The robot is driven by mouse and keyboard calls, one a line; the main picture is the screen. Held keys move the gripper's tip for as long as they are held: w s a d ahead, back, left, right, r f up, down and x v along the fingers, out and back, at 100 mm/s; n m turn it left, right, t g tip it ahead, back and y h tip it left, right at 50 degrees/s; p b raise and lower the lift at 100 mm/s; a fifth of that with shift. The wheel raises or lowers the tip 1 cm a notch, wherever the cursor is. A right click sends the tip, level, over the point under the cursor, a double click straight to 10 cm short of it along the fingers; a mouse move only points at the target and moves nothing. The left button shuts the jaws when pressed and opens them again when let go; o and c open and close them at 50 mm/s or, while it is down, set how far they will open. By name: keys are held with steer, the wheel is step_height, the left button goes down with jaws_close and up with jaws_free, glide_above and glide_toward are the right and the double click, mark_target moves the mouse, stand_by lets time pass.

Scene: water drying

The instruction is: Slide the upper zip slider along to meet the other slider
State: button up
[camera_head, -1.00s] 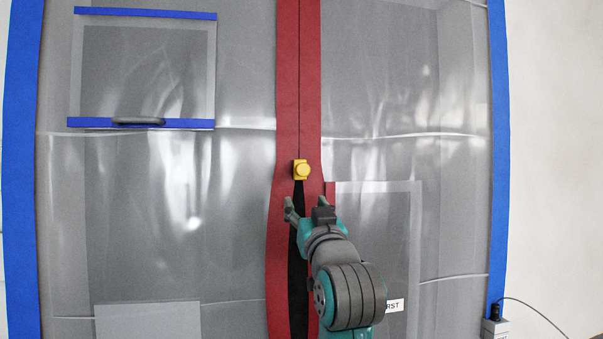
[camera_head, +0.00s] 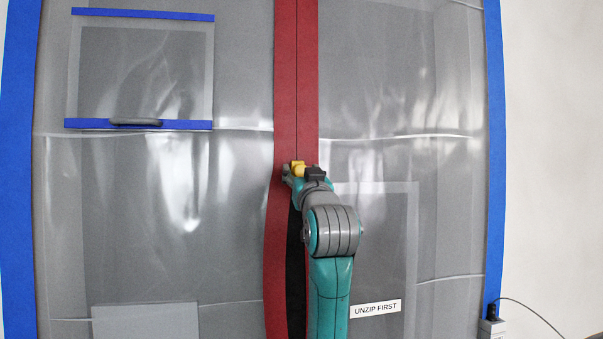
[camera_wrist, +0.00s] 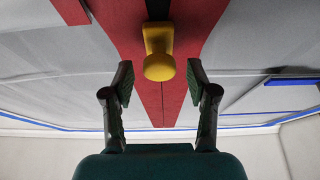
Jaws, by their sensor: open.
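The upper zip slider (camera_head: 298,168) is a yellow block with a round knob, on the red zip strip (camera_head: 297,90). In the head view my gripper (camera_head: 300,173) is at the slider and partly covers it. In the wrist view the yellow slider (camera_wrist: 158,55) lies ahead, between the two spread fingers of my gripper (camera_wrist: 160,88). Neither finger touches it there; gaps show on both sides. Above the slider the zip is a thin closed line. Below it a dark opening (camera_head: 295,250) shows between the red edges. The other slider is not seen.
A grey plastic sheet (camera_head: 390,90) framed by blue tape surrounds the zip. A flap (camera_head: 145,70) with a dark handle is at upper left. An "UNZIP FIRST" label (camera_head: 376,308) is at lower right.

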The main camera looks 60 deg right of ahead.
steer(key=shift+w+d+r, duration=0.15)
steer(key=shift+w+d, duration=0.1)
jaws_close()
